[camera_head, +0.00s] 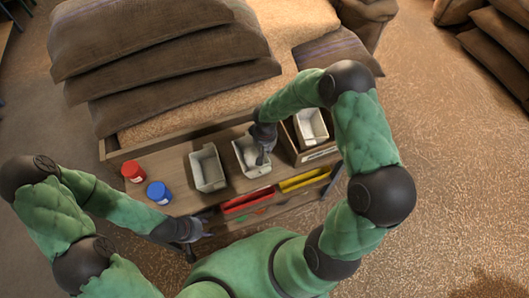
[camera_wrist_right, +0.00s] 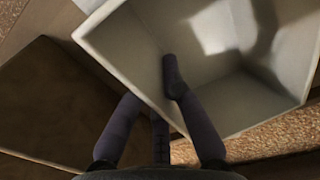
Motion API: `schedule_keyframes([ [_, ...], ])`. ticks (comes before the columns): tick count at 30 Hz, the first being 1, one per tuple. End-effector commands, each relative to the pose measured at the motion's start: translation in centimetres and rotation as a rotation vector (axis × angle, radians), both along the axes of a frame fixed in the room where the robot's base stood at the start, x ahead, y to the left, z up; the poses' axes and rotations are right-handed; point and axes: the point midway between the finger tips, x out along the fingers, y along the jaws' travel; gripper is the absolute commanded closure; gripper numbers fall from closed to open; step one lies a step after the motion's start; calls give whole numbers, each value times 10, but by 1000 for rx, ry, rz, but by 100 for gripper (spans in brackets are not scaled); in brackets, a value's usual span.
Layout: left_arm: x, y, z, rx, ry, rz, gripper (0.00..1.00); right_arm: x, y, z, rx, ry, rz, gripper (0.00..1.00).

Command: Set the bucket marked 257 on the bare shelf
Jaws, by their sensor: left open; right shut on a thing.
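A white bucket (camera_head: 250,168) is at the middle of the wooden bench (camera_head: 178,165). My right gripper (camera_head: 265,152) is shut on its rim, with one finger inside the bucket. The same bucket (camera_wrist_right: 205,85) fills much of the right wrist view, and the right gripper (camera_wrist_right: 172,95) pinches its wall there. I cannot tell whether it is lifted. Another white bucket (camera_head: 208,168) stands to its left, and a third white bucket (camera_head: 313,123) sits in a wooden box at the right. No number is readable on any bucket. My left gripper (camera_head: 206,226) is open and empty near the bench's front edge. I cannot make out a bare shelf.
A red jar (camera_head: 133,171) and a blue jar (camera_head: 159,192) stand on the bench's left. A red tray (camera_head: 247,199) and a yellow tray (camera_head: 304,180) lie along the front. Stacked sacks (camera_head: 165,60) rise behind. The wooden box (camera_head: 318,155) bounds the right side.

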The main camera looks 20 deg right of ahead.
Motion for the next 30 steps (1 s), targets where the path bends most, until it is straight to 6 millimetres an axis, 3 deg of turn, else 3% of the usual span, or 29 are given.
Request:
schedule_keyframes([
  [8, 0, 0, -3, 0, -1, 0, 49, 0, 0, -2, 0, -1, 0, 100],
  [9, 0, 0, -2, 0, -1, 0, 49, 0, 0, -2, 0, -1, 0, 86],
  [11, 0, 0, -2, 0, -1, 0, 49, 0, 0, -2, 0, -1, 0, 69],
  [12, 0, 0, -2, 0, -1, 0, 49, 0, 0, -1, 0, -1, 0, 68],
  [24, 0, 0, 2, 0, -1, 0, 49, 0, 0, 3, 0, -1, 0, 68],
  [30, 0, 0, 19, 0, -1, 0, 49, 1, -1, 35, -1, -4, 1, 68],
])
